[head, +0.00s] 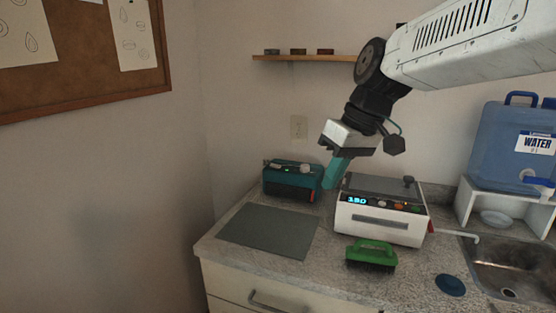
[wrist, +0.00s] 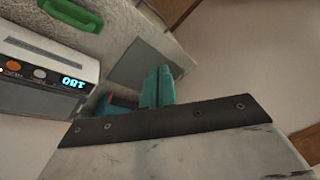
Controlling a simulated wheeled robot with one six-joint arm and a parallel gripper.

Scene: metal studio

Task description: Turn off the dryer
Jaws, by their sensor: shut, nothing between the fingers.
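The dryer looks to be the white box (head: 382,208) on the counter, with a lit blue "180" display and several small knobs or buttons, one of them orange, on its dark front panel. It also shows upside down at the left of the wrist view (wrist: 40,75). My gripper (head: 334,182) has teal fingers, shut and empty, pointing down just left of the dryer's back left corner. In the wrist view the fingers (wrist: 158,74) are together, and the dryer lies apart from them. I cannot tell whether the fingertips touch anything.
A teal box (head: 290,183) stands left of my gripper, close to it. A grey mat (head: 268,229) lies in front of that box, and a green brush (head: 371,253) in front of the dryer. A sink (head: 508,268) and water jug (head: 512,147) are at right.

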